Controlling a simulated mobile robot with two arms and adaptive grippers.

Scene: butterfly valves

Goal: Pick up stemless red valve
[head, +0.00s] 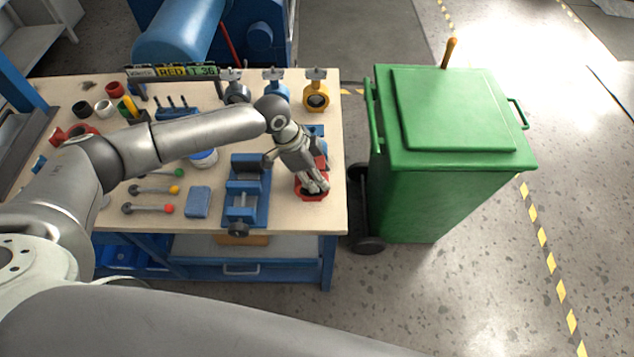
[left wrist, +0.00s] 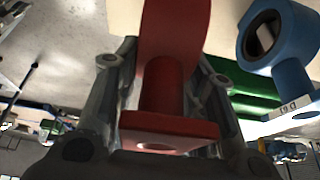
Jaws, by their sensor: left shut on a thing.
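The red valve (head: 311,197) is at the right front part of the workbench, under my left gripper (head: 315,184). In the left wrist view the red valve (left wrist: 165,85) sits between the two grey fingers, with its flat square flange towards the camera and no stem showing on it. My left gripper is shut on it. From the head view I cannot tell whether the valve touches the bench top. My right gripper is not in view.
A blue vise (head: 243,192) stands just left of the gripper. Blue valves are behind it, and a yellow valve (head: 316,97) is at the back. A green bin (head: 410,175) stands right of the bench (head: 115,215). Colored-knob handles and a blue block (head: 198,201) lie to the left.

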